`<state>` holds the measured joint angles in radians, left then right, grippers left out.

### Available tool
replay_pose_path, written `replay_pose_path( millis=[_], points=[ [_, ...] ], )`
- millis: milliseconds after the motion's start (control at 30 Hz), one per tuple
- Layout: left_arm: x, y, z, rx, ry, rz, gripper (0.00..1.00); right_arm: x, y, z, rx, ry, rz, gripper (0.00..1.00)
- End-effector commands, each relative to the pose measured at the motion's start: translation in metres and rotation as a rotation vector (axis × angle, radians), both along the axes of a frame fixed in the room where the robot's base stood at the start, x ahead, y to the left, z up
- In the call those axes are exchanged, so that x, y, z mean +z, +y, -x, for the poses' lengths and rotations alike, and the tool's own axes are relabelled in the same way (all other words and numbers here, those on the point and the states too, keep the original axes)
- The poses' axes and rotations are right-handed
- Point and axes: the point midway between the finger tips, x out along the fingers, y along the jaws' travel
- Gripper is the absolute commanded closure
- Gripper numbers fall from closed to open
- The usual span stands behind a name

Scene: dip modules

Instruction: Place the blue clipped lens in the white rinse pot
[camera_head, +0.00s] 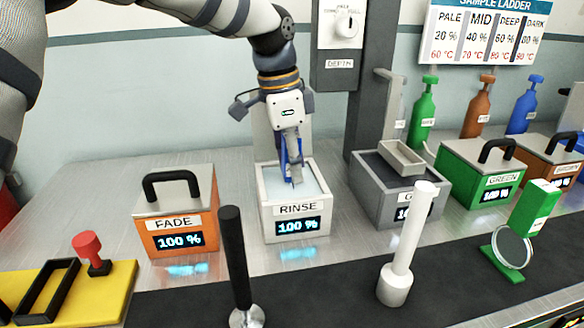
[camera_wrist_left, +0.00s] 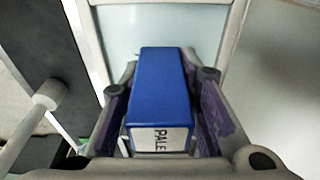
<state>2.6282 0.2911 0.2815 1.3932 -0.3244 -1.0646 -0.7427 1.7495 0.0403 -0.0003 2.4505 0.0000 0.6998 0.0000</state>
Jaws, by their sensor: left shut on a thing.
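The white rinse pot (camera_head: 270,222) stands on the steel bench, labelled RINSE and showing 100 %, with pale liquid inside. My left gripper (camera_head: 292,168) points down over its open top, shut on the blue clip (camera_head: 283,156) of the lens. In the left wrist view the blue clip (camera_wrist_left: 160,85), marked PALE, sits between the fingers of my left gripper (camera_wrist_left: 163,108), with the pale liquid behind it. The lens itself is hidden, and I cannot tell whether it touches the liquid. My right gripper is not in view.
An orange FADE pot (camera_head: 174,221) with a black-handled lid stands to the left. A grey pot (camera_head: 372,195) and a green pot (camera_head: 470,177) stand to the right. A black post (camera_head: 235,260) and a white post (camera_head: 409,240) rise in front.

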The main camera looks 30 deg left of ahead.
Motion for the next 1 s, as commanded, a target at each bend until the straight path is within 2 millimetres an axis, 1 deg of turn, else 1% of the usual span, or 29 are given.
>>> replay_pose_path(
  millis=[33,100,400,433,500,767,833,867,933,1000],
  points=[
    [-0.005,0.0,0.0,0.0,-0.001,0.001,1.0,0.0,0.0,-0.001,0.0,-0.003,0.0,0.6],
    [-0.008,0.0,0.0,-0.001,-0.002,0.0,1.0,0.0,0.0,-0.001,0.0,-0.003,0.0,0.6],
    [-0.011,0.0,0.0,0.0,-0.001,-0.001,1.0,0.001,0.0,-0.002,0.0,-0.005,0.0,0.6],
    [-0.011,0.0,0.0,0.0,-0.001,-0.001,0.66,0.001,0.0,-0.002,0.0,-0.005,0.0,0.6],
    [-0.011,0.0,0.0,0.0,-0.001,-0.001,0.51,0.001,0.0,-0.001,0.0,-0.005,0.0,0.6],
    [-0.011,0.0,0.0,0.0,-0.001,-0.001,0.51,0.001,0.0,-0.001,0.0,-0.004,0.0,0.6],
    [-0.008,0.0,0.0,-0.001,-0.002,0.0,0.51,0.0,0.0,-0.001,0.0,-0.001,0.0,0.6],
    [-0.004,0.0,0.0,0.0,-0.002,0.0,0.51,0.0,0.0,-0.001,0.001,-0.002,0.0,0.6],
    [0.009,0.002,0.0,0.001,-0.006,-0.001,0.51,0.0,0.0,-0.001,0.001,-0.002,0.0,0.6],
    [0.028,0.004,0.002,0.0,-0.007,0.0,0.51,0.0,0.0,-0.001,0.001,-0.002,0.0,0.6]
  ],
)
